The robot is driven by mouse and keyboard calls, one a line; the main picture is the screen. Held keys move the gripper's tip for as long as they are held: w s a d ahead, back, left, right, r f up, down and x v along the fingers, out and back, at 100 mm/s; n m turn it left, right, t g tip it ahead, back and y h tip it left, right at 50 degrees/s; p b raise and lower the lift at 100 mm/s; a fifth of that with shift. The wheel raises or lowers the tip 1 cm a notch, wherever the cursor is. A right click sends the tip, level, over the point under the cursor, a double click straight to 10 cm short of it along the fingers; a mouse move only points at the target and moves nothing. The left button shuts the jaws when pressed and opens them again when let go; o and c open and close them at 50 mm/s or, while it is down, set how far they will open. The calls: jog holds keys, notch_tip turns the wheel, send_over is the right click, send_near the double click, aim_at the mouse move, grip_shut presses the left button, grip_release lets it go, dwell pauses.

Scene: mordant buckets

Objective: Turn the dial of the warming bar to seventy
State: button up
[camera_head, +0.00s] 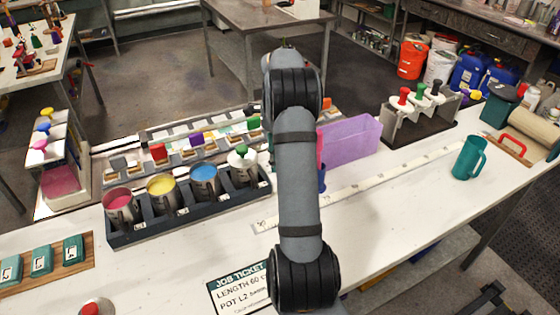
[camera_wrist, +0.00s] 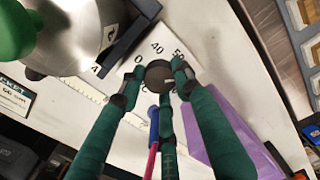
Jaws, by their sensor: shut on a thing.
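The warming bar (camera_head: 135,237) is the long dark rack holding several metal pots, left of my arm in the head view. Its dial, a small dark round knob (camera_wrist: 158,70), shows in the wrist view beside a white scale plate (camera_wrist: 150,38). I read a 40 and part of another number on the plate; fingers cover some marks. The dial's pointer setting is not clear. My gripper (camera_wrist: 156,82) has green-sleeved fingers closed around the dial. In the head view my arm hides the gripper and the dial.
A purple translucent bin (camera_head: 350,140) stands just right of my arm, and a blue-and-pink rod (camera_wrist: 154,125) lies close to the fingers. The pot with the green-knobbed lid (camera_head: 242,165) is near on the left. The front right of the table is clear up to the teal mug (camera_head: 467,160).

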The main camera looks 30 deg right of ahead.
jog(key=m+b, duration=0.2)
jog(key=m, duration=0.4)
jog(key=shift+f, duration=0.1)
jog(key=m+b, duration=0.1)
jog(key=m, duration=0.5)
jog(key=shift+m, duration=0.3)
dwell(0.3)
jog(key=o, duration=1.2)
jog(key=shift+c, duration=0.2)
jog(key=shift+r, duration=3.85)
jog(key=shift+f, duration=0.1)
